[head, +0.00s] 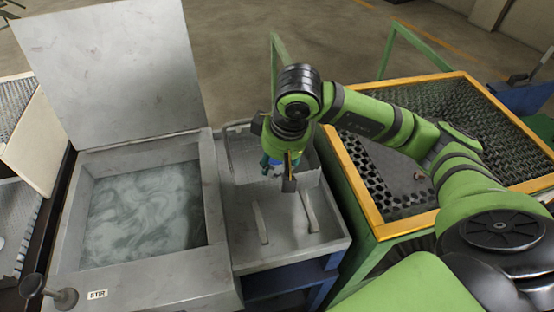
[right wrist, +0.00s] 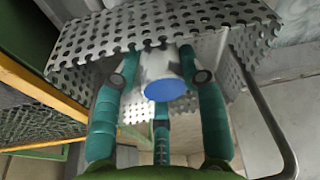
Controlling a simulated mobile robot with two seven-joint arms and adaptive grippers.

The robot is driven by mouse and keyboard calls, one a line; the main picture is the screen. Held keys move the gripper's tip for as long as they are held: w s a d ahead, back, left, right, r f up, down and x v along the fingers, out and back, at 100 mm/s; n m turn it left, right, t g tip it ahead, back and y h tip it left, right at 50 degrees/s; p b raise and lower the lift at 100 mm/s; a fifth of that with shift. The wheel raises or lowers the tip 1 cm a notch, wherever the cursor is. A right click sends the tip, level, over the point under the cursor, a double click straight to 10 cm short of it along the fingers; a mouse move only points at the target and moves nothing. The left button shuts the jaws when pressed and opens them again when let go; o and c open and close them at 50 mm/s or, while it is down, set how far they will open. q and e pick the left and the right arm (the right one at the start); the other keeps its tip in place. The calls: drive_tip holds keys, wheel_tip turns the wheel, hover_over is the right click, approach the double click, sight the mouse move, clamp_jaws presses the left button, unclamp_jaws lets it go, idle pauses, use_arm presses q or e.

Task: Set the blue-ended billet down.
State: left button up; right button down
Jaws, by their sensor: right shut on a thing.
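My right gripper (head: 284,172) is shut on the blue-ended billet and points down over the grey tray (head: 270,245). The billet's grey body runs away from the camera, partly hidden by the fingers. Perforated metal of a basket (right wrist: 95,50) is close behind and around the fingertips. In the head view the basket (head: 240,160) is partly hidden by the gripper, and the billet is hard to make out. My left gripper is not in view.
A grey tank (head: 75,215) of swirling liquid with a raised lid (head: 115,65) stands left. An orange-rimmed perforated bin (head: 385,215) stands right, under my right arm. A looped wire handle (right wrist: 278,135) rises beside the basket.

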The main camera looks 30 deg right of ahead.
drive_tip(key=shift+f+b, duration=0.4)
drive_tip(key=shift+b, duration=0.2)
drive_tip(key=c, duration=1)
unclamp_jaws()
drive_tip(key=shift+r, duration=0.1)
drive_tip(key=shift+r+p, duration=0.6)
drive_tip(key=shift+p, duration=0.4)
drive_tip(key=shift+r, duration=0.35)
drive_tip(key=v, duration=1.1)
drive_tip(key=shift+s+b, duration=0.15)
drive_tip(key=shift+b, duration=0.2)
